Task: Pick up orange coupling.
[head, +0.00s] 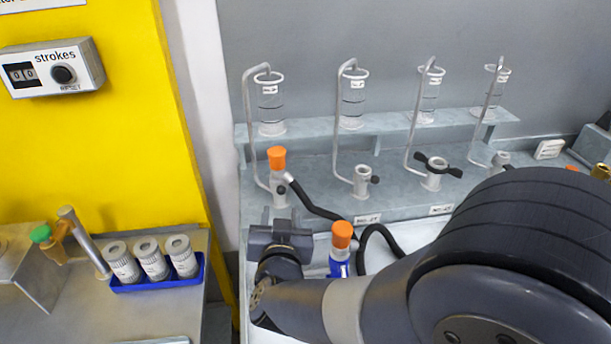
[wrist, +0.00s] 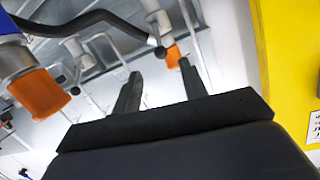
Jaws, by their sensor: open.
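An orange cap-like part (head: 277,158) sits upright on the leftmost post of the grey bench; it also shows in the wrist view (wrist: 173,56), near the right fingertip. A second orange part (head: 342,234) tops a blue-and-white body (head: 340,262) beside my arm, partly hidden by it. It looks large at the left of the wrist view (wrist: 38,92). I cannot tell which one is the coupling. My gripper (head: 280,215) is open and empty, in front of and below the first orange part and left of the second. Its fingers (wrist: 160,70) touch neither.
A black hose (head: 315,207) runs from the leftmost post towards the blue body. Several glass cylinders and bent tubes stand along the grey shelf (head: 390,128). A blue tray (head: 160,284) of grey-white cylinders is at left. The yellow panel (head: 110,150) carries a strokes counter.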

